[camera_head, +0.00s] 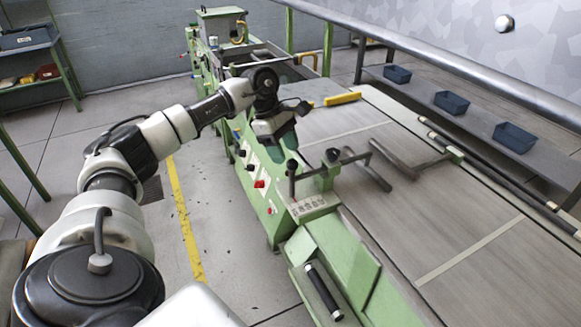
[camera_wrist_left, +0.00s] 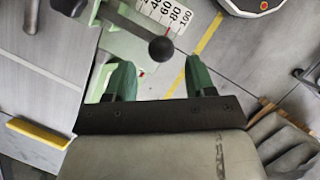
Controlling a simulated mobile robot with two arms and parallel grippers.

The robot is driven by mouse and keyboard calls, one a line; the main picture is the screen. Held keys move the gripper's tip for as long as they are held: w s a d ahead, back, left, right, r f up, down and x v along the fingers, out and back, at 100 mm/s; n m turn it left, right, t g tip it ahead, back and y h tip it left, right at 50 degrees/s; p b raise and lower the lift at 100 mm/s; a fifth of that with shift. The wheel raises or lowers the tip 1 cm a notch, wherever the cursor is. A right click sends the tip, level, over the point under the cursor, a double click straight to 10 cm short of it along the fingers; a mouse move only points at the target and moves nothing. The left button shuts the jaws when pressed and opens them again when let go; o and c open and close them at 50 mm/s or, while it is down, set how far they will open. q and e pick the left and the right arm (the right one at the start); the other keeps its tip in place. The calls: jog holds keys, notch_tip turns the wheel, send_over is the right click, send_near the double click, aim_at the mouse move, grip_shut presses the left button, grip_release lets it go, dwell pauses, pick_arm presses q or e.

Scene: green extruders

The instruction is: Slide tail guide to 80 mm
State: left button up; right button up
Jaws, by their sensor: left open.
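The tail guide's dark bar (camera_head: 360,170) lies on the grey table beside the green machine side. A handle with a black ball knob (camera_head: 291,165) stands at its near-left end; the knob (camera_wrist_left: 162,48) also shows in the left wrist view. A white scale (camera_head: 309,206) sits on the green rail below the handle; in the left wrist view the scale (camera_wrist_left: 168,14) reads 40 to 100. My left gripper (camera_head: 280,138) is open and empty. Its green fingers (camera_wrist_left: 160,72) point toward the knob, which appears between and beyond their tips.
A second dark bar (camera_head: 410,160) lies farther right on the table. A yellow block (camera_head: 342,98) lies at the table's far end. A black-gripped handle (camera_head: 323,290) is at the near end. Blue bins (camera_head: 452,103) stand on a shelf at right.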

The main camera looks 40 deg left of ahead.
pick_arm(q)
jog(key=shift+b+v, duration=0.3)
jog(key=shift+v, duration=2.1)
